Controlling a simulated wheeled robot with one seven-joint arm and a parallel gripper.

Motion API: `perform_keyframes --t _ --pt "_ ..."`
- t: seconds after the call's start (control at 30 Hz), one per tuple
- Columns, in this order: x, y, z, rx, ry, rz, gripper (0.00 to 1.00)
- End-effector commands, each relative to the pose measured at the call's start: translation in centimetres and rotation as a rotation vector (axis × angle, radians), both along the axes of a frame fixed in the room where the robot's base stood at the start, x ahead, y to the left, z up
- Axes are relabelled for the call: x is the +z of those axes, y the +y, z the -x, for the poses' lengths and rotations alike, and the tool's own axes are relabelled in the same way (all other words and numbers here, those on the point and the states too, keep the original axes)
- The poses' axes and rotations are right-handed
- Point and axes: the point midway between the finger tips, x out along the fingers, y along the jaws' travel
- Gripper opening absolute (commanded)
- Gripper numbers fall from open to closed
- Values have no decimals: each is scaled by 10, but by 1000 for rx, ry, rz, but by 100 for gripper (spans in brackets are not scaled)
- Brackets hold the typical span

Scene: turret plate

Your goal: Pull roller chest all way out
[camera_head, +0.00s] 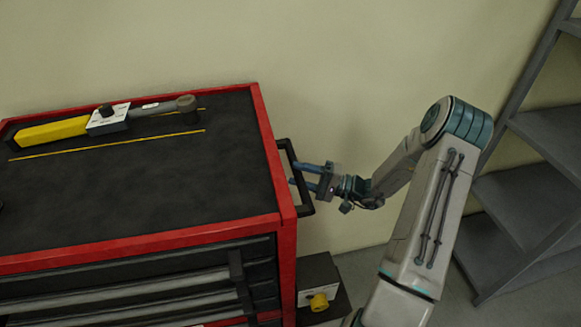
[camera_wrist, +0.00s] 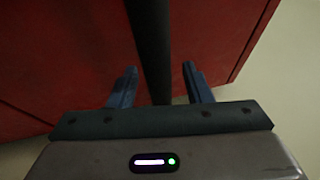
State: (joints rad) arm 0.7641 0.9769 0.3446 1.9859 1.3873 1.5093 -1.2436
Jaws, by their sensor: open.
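The roller chest (camera_head: 287,225) is red with a black top mat and several drawers, and it fills the left of the head view. A black side handle (camera_head: 296,178) stands out from its right side. My gripper (camera_head: 300,174) is at this handle, with its blue fingers open and pointing left toward the chest. In the wrist view the dark handle bar (camera_wrist: 151,45) runs between the two open fingertips (camera_wrist: 160,80), with the red side panel (camera_wrist: 60,60) behind it. I cannot tell whether either finger touches the bar.
A yellow and grey tool (camera_head: 105,121) lies on the chest's top. A dark box with a yellow knob (camera_head: 319,301) is low at the chest's right. A grey metal shelf (camera_head: 530,195) stands at the right. A plain wall (camera_head: 350,60) is behind.

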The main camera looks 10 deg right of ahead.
Motion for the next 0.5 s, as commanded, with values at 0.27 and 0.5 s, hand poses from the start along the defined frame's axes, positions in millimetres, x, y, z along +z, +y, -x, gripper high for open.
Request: perform_keyframes --t 0.27,0.5 --pt "6 25 -11 -3 0 0 45" --pt "5 26 -12 -3 0 1 45"
